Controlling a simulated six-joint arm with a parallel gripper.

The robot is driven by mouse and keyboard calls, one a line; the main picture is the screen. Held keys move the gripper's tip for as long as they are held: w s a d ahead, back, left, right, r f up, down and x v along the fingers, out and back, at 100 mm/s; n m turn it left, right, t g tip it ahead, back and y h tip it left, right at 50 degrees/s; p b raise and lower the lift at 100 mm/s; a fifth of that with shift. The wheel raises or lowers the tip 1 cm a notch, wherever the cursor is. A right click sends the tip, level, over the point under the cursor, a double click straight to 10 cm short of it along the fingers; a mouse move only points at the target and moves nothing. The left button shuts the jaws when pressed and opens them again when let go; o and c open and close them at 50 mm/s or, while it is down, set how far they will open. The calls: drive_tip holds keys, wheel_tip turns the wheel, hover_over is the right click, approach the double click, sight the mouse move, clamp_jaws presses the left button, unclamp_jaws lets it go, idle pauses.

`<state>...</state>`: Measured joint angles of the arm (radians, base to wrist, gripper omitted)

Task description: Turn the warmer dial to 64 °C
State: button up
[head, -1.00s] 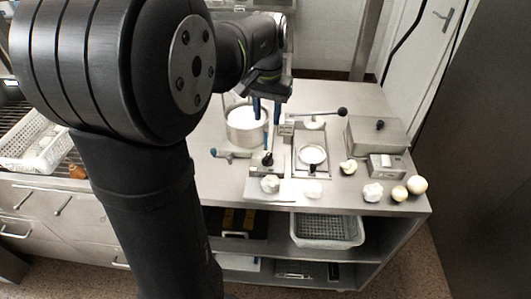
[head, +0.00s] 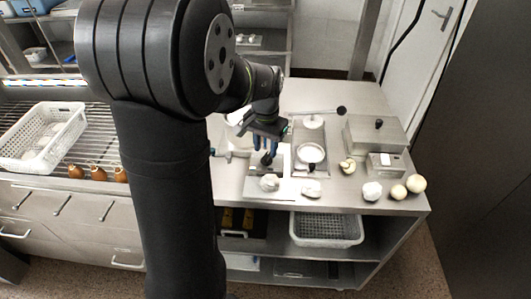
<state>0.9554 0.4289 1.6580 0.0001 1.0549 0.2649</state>
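A small dark round knob (head: 267,158), which may be the warmer dial, sits on a low metal unit near the front of the steel counter. No scale or temperature reading on it is legible. My gripper (head: 265,146), with blue fingers, points down just above and behind this knob. I cannot tell whether the fingers touch it, or how wide the gap between them is. A white pot (head: 238,117) stands behind, largely hidden by my arm.
Pale dough-like lumps (head: 372,191) lie along the counter's front edge. A lidded steel box (head: 375,135) and a small box with a light panel (head: 385,165) stand at right. A lever press (head: 311,152) is close right of my gripper. A white perforated basket (head: 42,138) is at left.

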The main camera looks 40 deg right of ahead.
sight(265, 156)
drive_tip(key=shift+f, duration=1.55)
drive_tip(key=shift+c, duration=0.3)
clamp_jaws()
drive_tip(key=shift+m, duration=0.3)
drive_tip(key=m, duration=0.2)
drive_tip(key=shift+w+m, duration=0.15)
drive_tip(key=shift+m, duration=0.25)
drive_tip(key=shift+w+m, duration=0.1)
drive_tip(key=shift+m, duration=1.6)
